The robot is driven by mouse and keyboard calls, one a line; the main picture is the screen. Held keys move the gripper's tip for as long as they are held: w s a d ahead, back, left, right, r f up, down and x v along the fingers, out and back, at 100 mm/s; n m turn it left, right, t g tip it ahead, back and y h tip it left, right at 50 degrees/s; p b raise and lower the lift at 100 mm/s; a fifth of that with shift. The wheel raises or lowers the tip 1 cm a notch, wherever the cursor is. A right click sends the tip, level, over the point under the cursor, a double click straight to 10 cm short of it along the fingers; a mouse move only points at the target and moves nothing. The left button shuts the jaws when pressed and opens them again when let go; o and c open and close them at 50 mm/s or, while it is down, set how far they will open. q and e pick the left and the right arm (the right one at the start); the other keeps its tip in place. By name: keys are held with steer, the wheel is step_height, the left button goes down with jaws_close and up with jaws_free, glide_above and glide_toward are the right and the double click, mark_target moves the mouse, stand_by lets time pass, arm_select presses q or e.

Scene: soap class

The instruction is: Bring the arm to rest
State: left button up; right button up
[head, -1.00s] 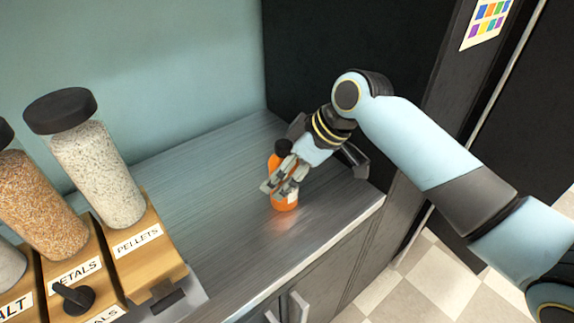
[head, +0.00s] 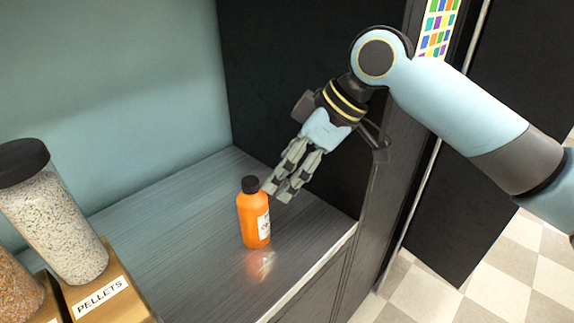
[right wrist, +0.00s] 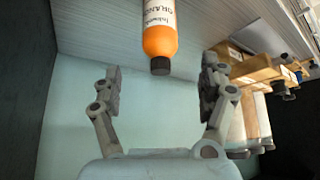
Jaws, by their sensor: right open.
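My right gripper (head: 282,191) is open and empty in the head view, up and to the right of an orange bottle. The orange bottle (head: 254,219) has a black cap and a white label and stands upright on the grey counter (head: 190,215). In the right wrist view the bottle (right wrist: 160,35) shows upside down, beyond the spread fingers of the right gripper (right wrist: 160,85), with clear space between it and them. My left gripper is not in view.
A pellets jar (head: 55,215) with a dark lid stands in a wooden dispenser (head: 105,300) at the left. A dark panel (head: 290,70) rises behind and beside the gripper. The counter's front edge (head: 320,265) is clear. A tiled floor (head: 510,265) lies at the right.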

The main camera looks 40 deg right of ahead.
stand_by(0.3)
steer(key=s+f+m+g+h, duration=0.1)
steer(key=s+f+m+h, duration=0.25)
steer(key=s, duration=0.55)
steer(key=s+f+m+h, duration=0.2)
steer(key=s+m, duration=0.2)
steer(key=s, duration=0.4)
step_height(320, 180, down, 37)
steer(key=s+d+g+b, duration=0.2)
steer(key=s+d+b, duration=0.1)
steer(key=b, duration=0.8)
steer(key=s+f+b, duration=0.4)
steer(key=s+f, duration=0.5)
steer(key=f, duration=0.3)
steer(key=s+f+g+b, duration=0.1)
steer(key=s+f+b, duration=0.3)
steer(key=s+f, duration=0.5)
step_height(320, 180, down, 4)
steer(key=shift+s+d+f, duration=0.1)
steer(key=shift+s+d, duration=0.05)
steer(key=shift+d, duration=0.2)
